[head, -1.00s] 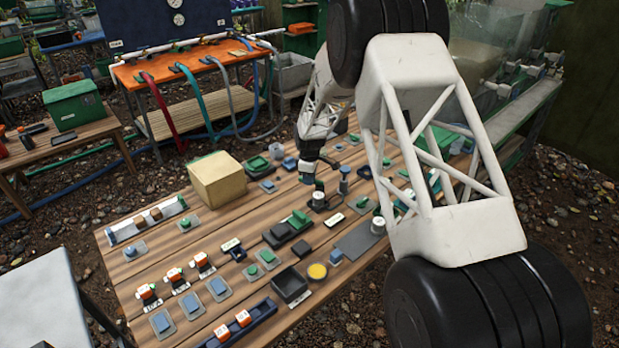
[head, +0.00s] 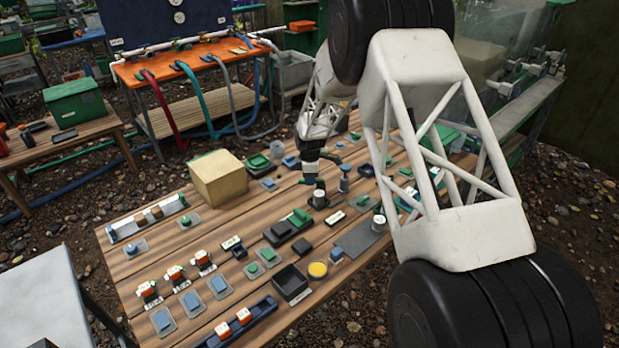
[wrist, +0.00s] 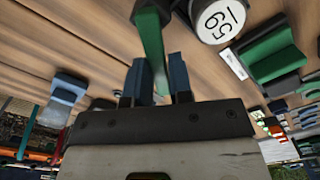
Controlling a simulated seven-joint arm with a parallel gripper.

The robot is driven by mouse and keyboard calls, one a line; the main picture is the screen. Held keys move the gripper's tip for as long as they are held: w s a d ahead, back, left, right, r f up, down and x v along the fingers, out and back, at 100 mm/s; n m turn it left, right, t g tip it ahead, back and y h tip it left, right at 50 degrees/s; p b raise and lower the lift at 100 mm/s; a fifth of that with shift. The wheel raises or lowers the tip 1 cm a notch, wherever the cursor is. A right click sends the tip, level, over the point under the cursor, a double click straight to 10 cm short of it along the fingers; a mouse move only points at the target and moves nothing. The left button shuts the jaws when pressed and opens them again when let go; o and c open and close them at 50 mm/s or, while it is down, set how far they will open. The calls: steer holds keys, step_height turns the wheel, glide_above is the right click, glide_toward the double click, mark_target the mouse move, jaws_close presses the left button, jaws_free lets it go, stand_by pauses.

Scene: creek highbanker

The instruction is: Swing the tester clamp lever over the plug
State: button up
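In the wrist view a slim green lever (wrist: 151,38) runs down between the two dark blue fingertips of my gripper (wrist: 160,72). It lies close against the left finger. I cannot tell whether both fingers press on it. Next to the lever is a round plug (wrist: 215,20) with a white cap marked 59 and a dark body. In the head view my gripper (head: 310,180) is low over the middle of the bench, right by the white-topped dark plug (head: 319,196). The lever is hidden or too small to make out there.
A green and black device (head: 288,228) stands just in front, with a white label (head: 335,216) beside the plug. A grey post (head: 344,178) stands close to the right. A cardboard-coloured block (head: 218,178) is on the left. Small parts crowd the bench (head: 150,212).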

steer(key=shift+s+n, duration=0.15)
steer(key=shift+n, duration=0.35)
steer(key=shift+s+d+n, duration=0.15)
steer(key=shift+s+n, duration=0.25)
steer(key=shift+n, duration=0.8)
steer(key=shift+s+d+n, duration=0.1)
steer(key=shift+s+n, duration=0.05)
steer(key=shift+n, duration=0.25)
steer(key=shift+s+d+n, duration=0.15)
steer(key=shift+s+n, duration=0.15)
steer(key=shift+n, duration=0.7)
